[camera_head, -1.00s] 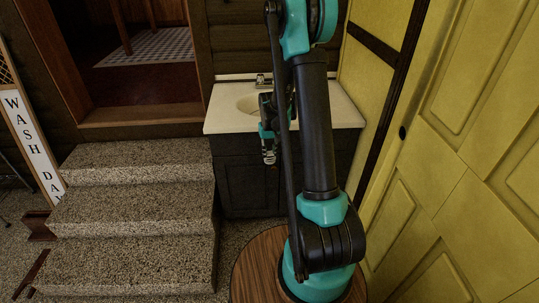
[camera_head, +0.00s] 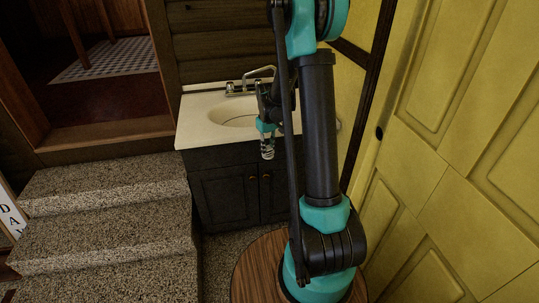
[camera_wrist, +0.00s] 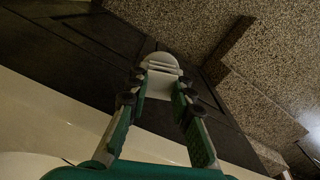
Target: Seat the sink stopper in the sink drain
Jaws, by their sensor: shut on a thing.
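The sink stopper (camera_wrist: 160,65) is a pale, ridged, rounded piece at the fingertips in the wrist view. My gripper (camera_wrist: 161,84) is shut on it. In the head view, my gripper (camera_head: 267,139) points down at the front edge of the white sink counter, with the pale stopper (camera_head: 267,153) at its lower end, in front of the dark cabinet. The sink basin (camera_head: 232,114) is a cream oval behind and left of the gripper. The sink drain cannot be made out in either view.
A curved metal faucet (camera_head: 262,71) stands at the back of the sink. The dark cabinet (camera_head: 225,190) is below the counter. Speckled stone steps (camera_head: 110,200) are on the left, and a yellow panelled door (camera_head: 450,150) is on the right.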

